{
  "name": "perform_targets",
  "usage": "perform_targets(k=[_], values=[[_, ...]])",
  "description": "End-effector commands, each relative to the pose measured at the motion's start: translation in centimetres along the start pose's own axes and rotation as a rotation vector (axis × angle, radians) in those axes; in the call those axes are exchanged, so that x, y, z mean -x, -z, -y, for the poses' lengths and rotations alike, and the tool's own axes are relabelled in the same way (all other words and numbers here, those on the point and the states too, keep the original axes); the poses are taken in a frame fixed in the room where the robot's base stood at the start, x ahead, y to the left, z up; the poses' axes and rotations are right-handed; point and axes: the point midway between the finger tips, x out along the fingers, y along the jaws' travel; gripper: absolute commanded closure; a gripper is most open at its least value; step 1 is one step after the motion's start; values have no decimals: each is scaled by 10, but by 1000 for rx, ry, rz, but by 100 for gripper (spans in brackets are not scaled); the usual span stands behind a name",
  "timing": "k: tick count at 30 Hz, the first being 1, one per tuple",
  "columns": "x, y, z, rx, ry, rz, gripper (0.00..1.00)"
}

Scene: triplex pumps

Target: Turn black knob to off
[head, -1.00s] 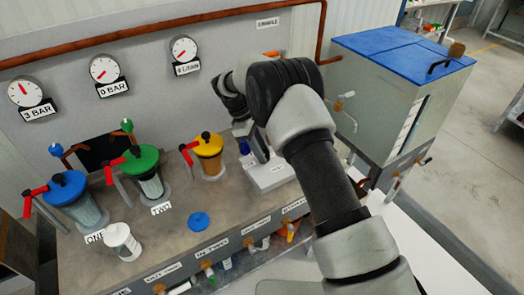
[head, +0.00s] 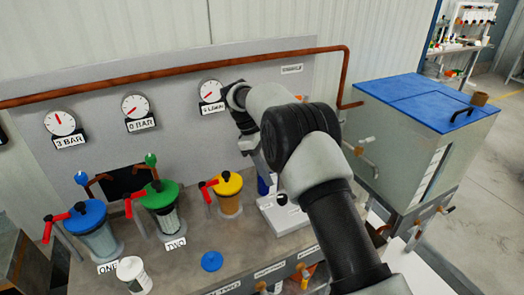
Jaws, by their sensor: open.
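A small black knob-like part (head: 281,198) sits on top of a light grey box (head: 288,216) on the bench, right of the yellow-lidded canister. It is small, and its setting cannot be read. My arm reaches in from the lower right and bends down near the back panel. My gripper (head: 262,166) points down just above and behind the box, apart from the black part as far as I can see. It is open; its fingertips are small and partly hidden by my arm.
Canisters with blue (head: 86,216), green (head: 158,194) and yellow (head: 229,184) lids and red handles stand left. Gauges line the back panel under a copper pipe (head: 180,72). A blue-topped tank (head: 425,125) stands right. A white jar (head: 133,273) and blue disc (head: 211,261) lie in front.

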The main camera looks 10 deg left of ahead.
Motion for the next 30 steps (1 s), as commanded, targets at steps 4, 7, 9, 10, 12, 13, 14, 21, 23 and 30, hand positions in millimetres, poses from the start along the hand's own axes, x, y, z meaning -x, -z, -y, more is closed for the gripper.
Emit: perform_targets(k=[4,7,9,10,12,13,14,21,23,30], values=[[37,0,0,0,-2,-2,53],[55,0,0,0,-1,-2,53],[64,0,0,1,0,-1,53],[67,0,0,1,0,-1,53],[72,0,0,1,0,0,53],[73,0,0,1,1,0,53],[74,0,0,1,2,1,53],[76,0,0,0,1,0,53],[76,0,0,0,1,0,53],[109,-33,-3,-74,-17,-40,53]])
